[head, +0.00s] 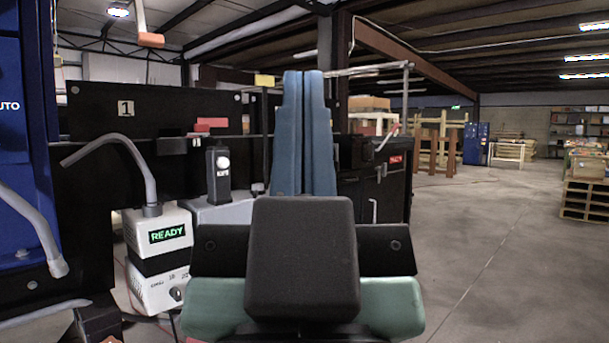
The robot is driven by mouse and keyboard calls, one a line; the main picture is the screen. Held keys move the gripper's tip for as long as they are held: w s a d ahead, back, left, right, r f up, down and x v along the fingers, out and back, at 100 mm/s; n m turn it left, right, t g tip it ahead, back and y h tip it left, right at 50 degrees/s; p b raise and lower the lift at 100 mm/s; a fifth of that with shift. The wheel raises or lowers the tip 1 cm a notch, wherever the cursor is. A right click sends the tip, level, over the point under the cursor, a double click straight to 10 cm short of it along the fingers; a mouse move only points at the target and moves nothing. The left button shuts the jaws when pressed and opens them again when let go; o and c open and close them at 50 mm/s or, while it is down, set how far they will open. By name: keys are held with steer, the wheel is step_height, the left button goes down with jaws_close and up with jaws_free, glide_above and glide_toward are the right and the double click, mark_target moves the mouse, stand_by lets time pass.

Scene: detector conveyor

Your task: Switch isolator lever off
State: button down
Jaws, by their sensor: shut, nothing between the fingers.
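No label names the isolator lever, so I cannot tell which handle it is. A red bar-shaped piece (212,122) sits on the dark panel (160,105) marked 1, left of my gripper. A pale angled lever (389,137) stands at the top of a black cabinet (390,195) with a red label, right of my gripper. An orange-ended handle (151,40) hangs at the upper left. My gripper (303,76) is in the middle, its two blue fingers upright and shut together with nothing between them. It appears apart from these handles and hides part of the panel and cabinet behind it.
A white unit (160,232) with a green READY display and a bent grey pipe stands at the left. A blue cabinet (12,90) with a grey curved bar is at the far left. Pallets (590,200) stand far right. The floor (500,260) at right is open.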

step_height(320, 180, up, 31)
steer(key=p, duration=2.8)
steer(key=shift+f, duration=0.2)
